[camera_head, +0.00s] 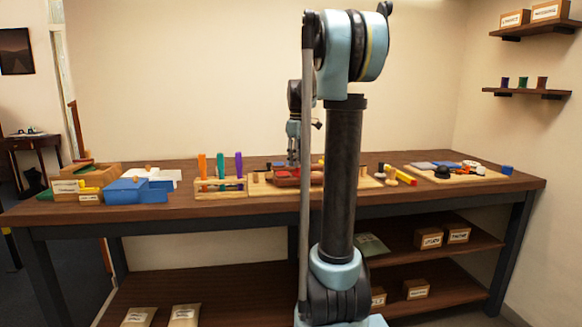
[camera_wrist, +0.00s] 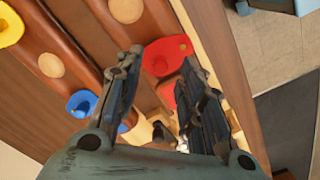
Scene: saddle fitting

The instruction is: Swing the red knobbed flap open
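A red flap (camera_wrist: 170,50) with a rounded outline shows in the wrist view, beyond and between my fingertips. More red (camera_wrist: 168,92) shows lower down, partly behind the right finger. Whether the fingers touch the flap, I cannot tell. My gripper (camera_wrist: 162,58) is open, its two dark fingers apart with nothing clearly held between them. In the head view my gripper (camera_head: 292,158) hangs over the middle of the bench, just above a low dark red item (camera_head: 286,180). My own arm hides part of the bench to its right.
In the wrist view, brown padded strips with tan discs (camera_wrist: 51,65) lie left of my fingers, with a blue piece (camera_wrist: 82,103) and a yellow piece (camera_wrist: 9,27). On the bench (camera_head: 225,212), a rack with coloured handles (camera_head: 220,188) and a blue box (camera_head: 135,190) stand left.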

